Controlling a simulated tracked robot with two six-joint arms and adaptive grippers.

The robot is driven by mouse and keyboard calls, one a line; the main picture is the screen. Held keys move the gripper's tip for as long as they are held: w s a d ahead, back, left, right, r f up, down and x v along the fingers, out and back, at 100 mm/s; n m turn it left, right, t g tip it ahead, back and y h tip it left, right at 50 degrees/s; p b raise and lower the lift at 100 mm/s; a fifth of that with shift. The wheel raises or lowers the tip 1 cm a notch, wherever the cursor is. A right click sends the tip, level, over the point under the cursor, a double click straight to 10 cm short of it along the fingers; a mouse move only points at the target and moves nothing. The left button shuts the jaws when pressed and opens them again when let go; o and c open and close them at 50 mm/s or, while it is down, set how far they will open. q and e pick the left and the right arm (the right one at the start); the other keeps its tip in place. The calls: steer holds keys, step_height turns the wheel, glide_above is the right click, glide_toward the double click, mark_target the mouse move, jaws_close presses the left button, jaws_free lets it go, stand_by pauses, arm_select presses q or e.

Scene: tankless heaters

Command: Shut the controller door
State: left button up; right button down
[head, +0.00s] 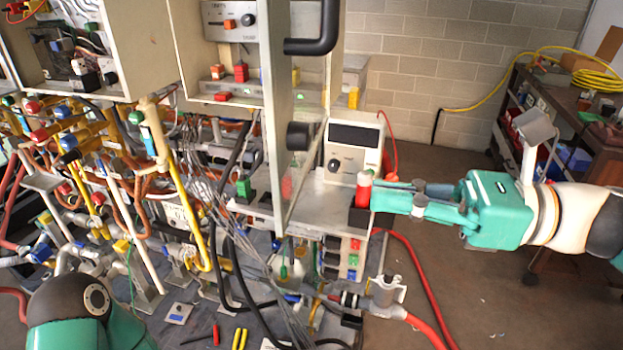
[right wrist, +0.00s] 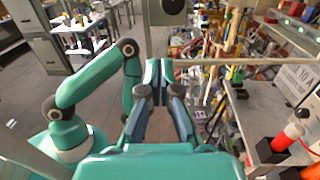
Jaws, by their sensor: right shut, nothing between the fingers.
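The controller door (head: 279,100) stands open, seen nearly edge-on in the head view. It carries a black bar handle (head: 322,35) at its upper part and a black round knob (head: 298,136) lower down. A grey panel with a black knob (right wrist: 173,6) shows at the top of the right wrist view, probably this door. The controller box (head: 235,60) behind the door has a switch panel and coloured blocks inside. My right gripper (head: 376,198) is shut and empty, to the right of and below the door, apart from it. My left gripper is out of view.
A red-and-white cylinder in a black holder (head: 362,215) stands by my right fingertips in the head view. A meter box (head: 353,145) sits on the metal shelf. Pipes and cables crowd the left. A cart (head: 510,110) stands at right; a red hose (head: 405,260) crosses the floor.

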mark_target(287, 184)
steer(key=p+x, duration=0.1)
steer(key=x, duration=0.8)
